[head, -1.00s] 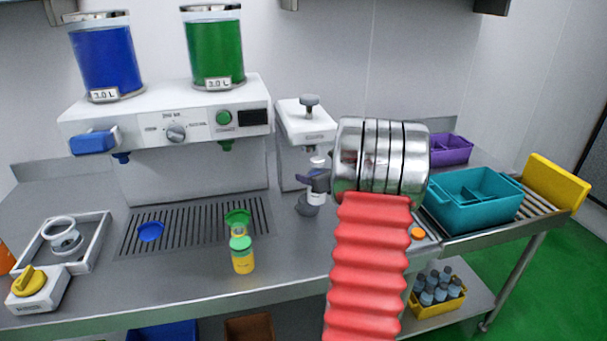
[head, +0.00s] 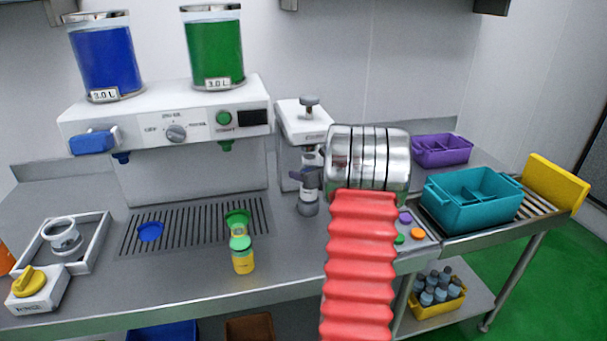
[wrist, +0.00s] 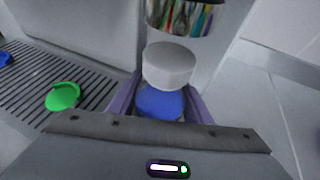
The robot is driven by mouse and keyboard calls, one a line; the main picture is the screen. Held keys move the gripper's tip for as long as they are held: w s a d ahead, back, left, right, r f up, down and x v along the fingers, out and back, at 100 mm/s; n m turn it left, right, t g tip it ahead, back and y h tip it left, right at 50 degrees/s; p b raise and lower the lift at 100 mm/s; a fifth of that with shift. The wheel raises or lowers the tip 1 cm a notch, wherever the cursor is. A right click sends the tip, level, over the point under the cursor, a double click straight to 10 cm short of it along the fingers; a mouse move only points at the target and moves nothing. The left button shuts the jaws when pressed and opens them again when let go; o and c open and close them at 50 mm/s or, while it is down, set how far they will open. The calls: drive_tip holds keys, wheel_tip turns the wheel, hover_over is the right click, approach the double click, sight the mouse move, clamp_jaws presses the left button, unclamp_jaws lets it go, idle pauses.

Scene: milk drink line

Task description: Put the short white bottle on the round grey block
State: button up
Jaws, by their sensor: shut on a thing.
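My gripper (wrist: 155,101) has purple fingers and is shut on the short white bottle, whose blue top (wrist: 160,103) shows between them in the wrist view. A white cylinder (wrist: 168,65), seemingly the machine's press head, is just above and beyond that top. In the head view my gripper (head: 306,178) is under the white machine (head: 304,125). The round grey block (head: 307,209) is below the gripper, partly visible. The bottle's body (head: 308,193) seems to be right over the block. I cannot tell whether it touches it.
A yellow bottle with a green top (head: 243,260) stands on the counter to the left. The drip grate (head: 185,232) holds a blue piece and a green piece. A teal crate (head: 472,205) and a purple crate (head: 442,150) are to the right.

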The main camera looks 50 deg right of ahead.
drive_tip(key=shift+f, duration=0.15)
drive_tip(key=o, duration=1.3)
drive_tip(key=shift+c, duration=0.2)
drive_tip(key=shift+s+r, duration=0.25)
drive_tip(key=shift+s, duration=0.15)
drive_tip(key=v, duration=1.1)
drive_tip(key=shift+a, duration=0.2)
drive_tip(key=shift+f, duration=0.1)
